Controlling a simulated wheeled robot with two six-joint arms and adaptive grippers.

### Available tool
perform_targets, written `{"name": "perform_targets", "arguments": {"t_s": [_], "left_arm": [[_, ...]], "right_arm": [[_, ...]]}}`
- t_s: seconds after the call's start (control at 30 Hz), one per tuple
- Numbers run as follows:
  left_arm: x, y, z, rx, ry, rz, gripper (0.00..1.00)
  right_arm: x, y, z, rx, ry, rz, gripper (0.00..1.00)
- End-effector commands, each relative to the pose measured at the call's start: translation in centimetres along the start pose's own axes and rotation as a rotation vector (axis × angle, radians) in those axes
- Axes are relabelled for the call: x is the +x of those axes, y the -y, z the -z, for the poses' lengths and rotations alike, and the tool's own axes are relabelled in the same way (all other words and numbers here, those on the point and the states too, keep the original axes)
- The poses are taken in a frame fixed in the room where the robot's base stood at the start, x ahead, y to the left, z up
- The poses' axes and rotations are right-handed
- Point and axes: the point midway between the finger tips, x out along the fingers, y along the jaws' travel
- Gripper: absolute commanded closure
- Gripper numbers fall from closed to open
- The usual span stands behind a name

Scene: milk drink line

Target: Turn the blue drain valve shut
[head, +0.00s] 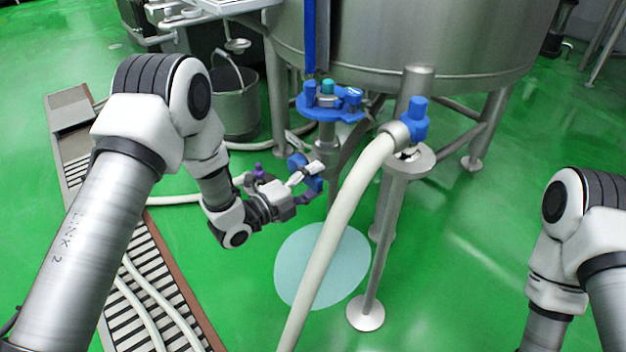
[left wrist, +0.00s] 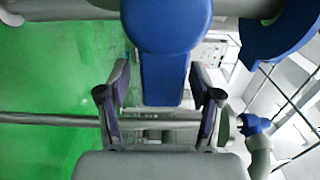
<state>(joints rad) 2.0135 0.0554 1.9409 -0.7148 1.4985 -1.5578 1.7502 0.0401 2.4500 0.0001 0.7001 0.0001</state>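The blue drain valve (head: 306,172) sits on the pipe under the steel tank, low and central in the head view, partly hidden by my left gripper. In the left wrist view its broad blue handle (left wrist: 164,75) hangs from a rounded hub. My left gripper (head: 312,170) is at the valve. In the left wrist view the left gripper's two fingers (left wrist: 160,105) are spread on either side of the handle's end, with a gap showing on each side. My right arm shows at the lower right of the head view, but its gripper is out of view.
The steel tank (head: 420,45) stands above. A white hose (head: 337,225) runs down from a blue fitting (head: 418,120) on a stand, right of the gripper. A pale puddle (head: 345,262) lies on the green floor. A bucket (head: 236,105) stands behind, beyond the floor grate (head: 150,270).

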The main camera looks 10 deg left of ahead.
Motion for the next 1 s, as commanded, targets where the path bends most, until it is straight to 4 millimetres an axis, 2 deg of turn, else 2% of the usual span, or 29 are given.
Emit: {"name": "perform_targets", "arguments": {"t_s": [0.2,0.33,0.7,0.83,1.0], "left_arm": [[-0.1,0.1,0.0,-0.001,0.000,0.001,0.35],[-1.1,0.1,-0.2,-0.002,0.004,0.000,0.35],[-10.0,0.1,-0.2,-0.006,0.006,0.002,0.35],[-11.6,0.0,-0.1,-0.003,0.003,0.001,0.35],[-12.0,0.0,0.0,0.001,0.000,0.001,0.35]], "right_arm": [[0.0,0.0,0.0,0.000,0.000,0.000,0.60],[0.0,0.0,0.0,0.000,0.000,0.000,0.60],[0.0,0.0,0.0,0.000,0.000,0.000,0.60],[0.0,0.0,0.0,0.000,0.000,0.000,0.60],[0.0,0.0,0.0,0.000,0.000,0.000,0.60]]}}
